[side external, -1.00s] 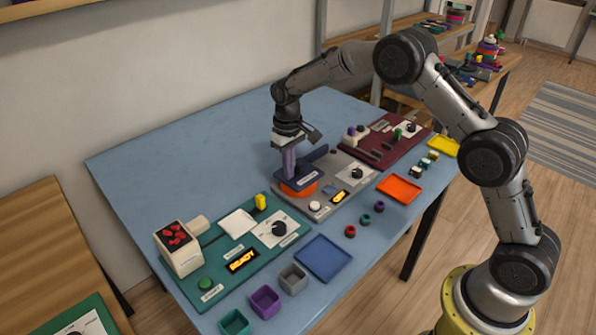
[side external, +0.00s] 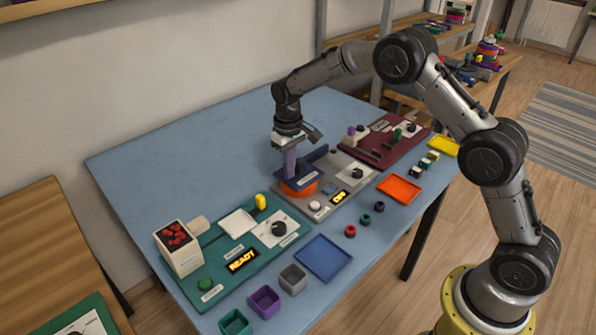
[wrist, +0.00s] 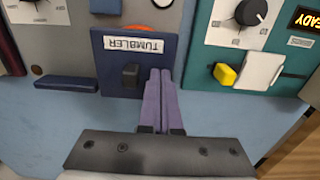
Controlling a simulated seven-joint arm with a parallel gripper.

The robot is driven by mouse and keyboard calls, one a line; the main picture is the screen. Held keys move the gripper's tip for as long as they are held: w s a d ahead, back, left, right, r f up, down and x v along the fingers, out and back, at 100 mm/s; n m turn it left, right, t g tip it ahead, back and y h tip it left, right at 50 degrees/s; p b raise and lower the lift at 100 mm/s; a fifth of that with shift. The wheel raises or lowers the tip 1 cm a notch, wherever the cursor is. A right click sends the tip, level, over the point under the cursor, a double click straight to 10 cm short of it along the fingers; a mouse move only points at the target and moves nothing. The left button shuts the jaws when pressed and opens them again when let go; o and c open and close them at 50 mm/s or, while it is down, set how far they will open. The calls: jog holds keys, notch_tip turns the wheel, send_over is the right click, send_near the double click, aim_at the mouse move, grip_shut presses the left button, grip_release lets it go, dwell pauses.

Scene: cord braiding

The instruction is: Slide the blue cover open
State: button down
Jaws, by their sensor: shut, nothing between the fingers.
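The blue cover (wrist: 190,48) is a dark navy plate labelled TUMBLER in the wrist view, with a small dark upright knob (wrist: 130,75) on it. In the side view the blue cover (side external: 311,178) lies over a round orange part (side external: 299,189) on the grey panel. My gripper (wrist: 160,72) has its purple fingers pressed together, with nothing between them. The fingertips are down at the cover, just right of the knob in the wrist view. I cannot tell whether they touch it. In the side view my gripper (side external: 290,172) hides part of the cover.
The grey panel (side external: 372,170) also carries a white button, a dial and a lit display. A teal panel (side external: 222,262) is at the left, and a maroon panel (side external: 377,140) at the right. Trays, cups and small rings line the front. The back of the blue table (side external: 190,140) is clear.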

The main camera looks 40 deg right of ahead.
jog(key=shift+d, duration=5.95)
jog(key=shift+a, duration=0.25)
jog(key=shift+a, duration=0.4)
notch_tip(320, 180, up, 11)
